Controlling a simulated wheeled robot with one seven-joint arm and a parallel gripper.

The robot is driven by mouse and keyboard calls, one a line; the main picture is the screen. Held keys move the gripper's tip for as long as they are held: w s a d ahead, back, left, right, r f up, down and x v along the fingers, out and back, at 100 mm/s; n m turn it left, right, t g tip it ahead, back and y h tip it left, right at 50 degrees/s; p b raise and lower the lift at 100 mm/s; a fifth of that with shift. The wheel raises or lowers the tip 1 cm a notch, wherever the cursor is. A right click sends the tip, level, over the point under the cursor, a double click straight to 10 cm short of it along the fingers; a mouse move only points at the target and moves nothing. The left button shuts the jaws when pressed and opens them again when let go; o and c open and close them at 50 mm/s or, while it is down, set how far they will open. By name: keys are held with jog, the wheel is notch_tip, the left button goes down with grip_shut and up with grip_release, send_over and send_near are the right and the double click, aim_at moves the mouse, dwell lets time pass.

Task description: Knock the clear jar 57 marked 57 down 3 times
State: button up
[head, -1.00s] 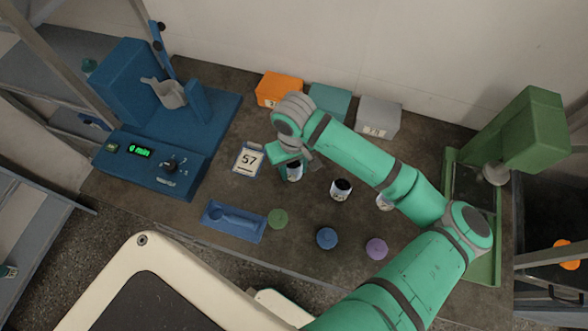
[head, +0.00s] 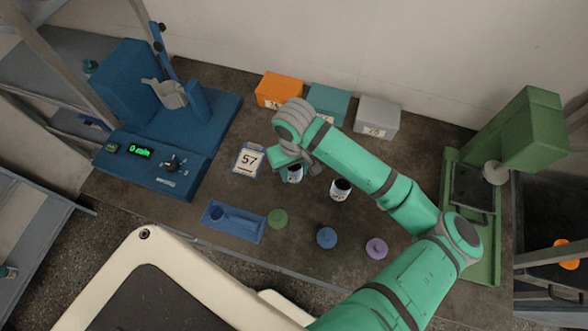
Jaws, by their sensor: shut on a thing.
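My gripper (head: 287,166) is shut on a clear jar with dark contents (head: 295,175), held upright at or just above the table; I cannot tell if it touches. The arm hides the jar's upper part, and its mark cannot be read. A card marked 57 (head: 248,160) lies on the table just left of the gripper. A second jar with dark contents and a pale label (head: 340,191) stands upright to the right, apart from the gripper.
A blue machine with a green display (head: 140,152) stands left, a green press (head: 530,130) right. Orange (head: 277,92), teal (head: 328,104) and grey (head: 377,121) boxes line the back. Green (head: 278,218), blue (head: 326,237) and purple (head: 376,248) lids and a blue tray (head: 248,231) lie in front.

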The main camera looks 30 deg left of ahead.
jog(key=shift+s+f, duration=0.1)
jog(key=shift+f, duration=0.5)
jog(key=o, duration=1.3)
jog(key=shift+o, duration=0.7)
jog(key=shift+a+r, duration=0.1)
jog(key=shift+r, duration=0.5)
notch_tip(320, 180, up, 8)
